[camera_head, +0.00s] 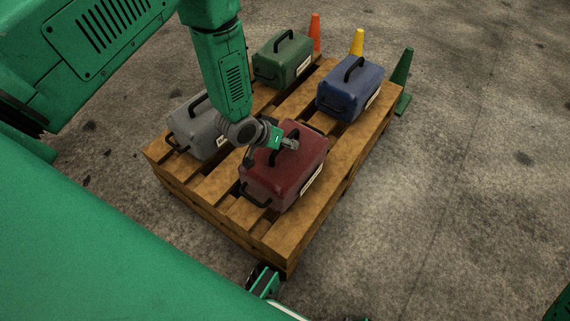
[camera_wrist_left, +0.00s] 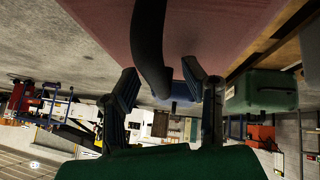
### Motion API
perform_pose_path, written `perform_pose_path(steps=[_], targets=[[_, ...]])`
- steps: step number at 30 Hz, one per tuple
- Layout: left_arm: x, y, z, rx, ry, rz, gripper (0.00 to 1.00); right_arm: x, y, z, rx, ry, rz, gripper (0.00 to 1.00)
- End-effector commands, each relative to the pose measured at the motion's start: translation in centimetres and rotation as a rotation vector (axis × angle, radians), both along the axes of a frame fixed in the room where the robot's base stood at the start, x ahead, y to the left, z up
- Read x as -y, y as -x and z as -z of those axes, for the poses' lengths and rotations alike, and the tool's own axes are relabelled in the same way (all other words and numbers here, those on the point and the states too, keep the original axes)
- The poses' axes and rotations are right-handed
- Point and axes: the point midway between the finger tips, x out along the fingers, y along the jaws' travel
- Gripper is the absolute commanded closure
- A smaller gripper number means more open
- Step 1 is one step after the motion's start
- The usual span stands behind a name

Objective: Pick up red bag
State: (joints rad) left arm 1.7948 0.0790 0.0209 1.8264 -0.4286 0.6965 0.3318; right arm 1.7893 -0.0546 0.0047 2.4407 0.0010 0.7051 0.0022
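The red bag (camera_head: 290,170) lies on the near right part of the wooden pallet, with a black carry handle on top. My left gripper (camera_head: 289,143) is right at its top by the handle, reaching down from above. In the left wrist view, the two fingers of my left gripper (camera_wrist_left: 160,74) are apart. The black handle (camera_wrist_left: 150,45) of the red bag (camera_wrist_left: 205,28) runs into the space between them, and neither finger clearly touches it. The gripper and wrist hide part of the handle in the head view.
The pallet (camera_head: 278,238) also bears a grey bag (camera_head: 205,135), a green bag (camera_head: 283,62) and a blue bag (camera_head: 345,98). Orange (camera_head: 315,35), yellow (camera_head: 357,43) and green (camera_head: 402,75) cones stand behind it. The concrete floor on the right is clear.

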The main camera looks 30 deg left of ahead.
Motion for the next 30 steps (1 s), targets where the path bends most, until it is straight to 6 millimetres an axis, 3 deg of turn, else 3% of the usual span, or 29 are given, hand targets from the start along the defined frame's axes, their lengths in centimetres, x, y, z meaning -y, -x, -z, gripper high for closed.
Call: perform_pose_path(steps=[1, 2, 3, 5, 17, 30], targets=[[0.0, 0.0, 0.0, 0.0, 0.0, 0.0, 0.61, 0.0, 0.0, 0.0, 0.0, 0.0, 0.0, 1.0], [0.0, 0.0, 0.0, 0.0, 0.0, 0.0, 0.68, 0.0, 0.0, -0.1, 0.0, 0.0, 0.0, 1.0], [0.0, 0.0, 0.0, 0.0, 0.0, 0.0, 0.82, 0.0, 0.0, -0.1, 0.0, 0.0, 0.0, 1.0], [0.0, 0.0, 0.0, 0.0, 0.0, 0.0, 1.0, 0.0, 0.0, 0.0, 0.0, 0.0, 0.0, 1.0], [-0.1, -0.2, -0.6, 0.007, 0.001, -0.002, 1.0, 0.0, 0.0, -0.2, 0.0, 0.0, 0.0, 1.0], [0.0, -0.3, -7.5, 0.01, 0.003, -0.001, 1.0, 0.0, 0.0, -3.5, 0.0, 0.0, 0.0, 1.0]])
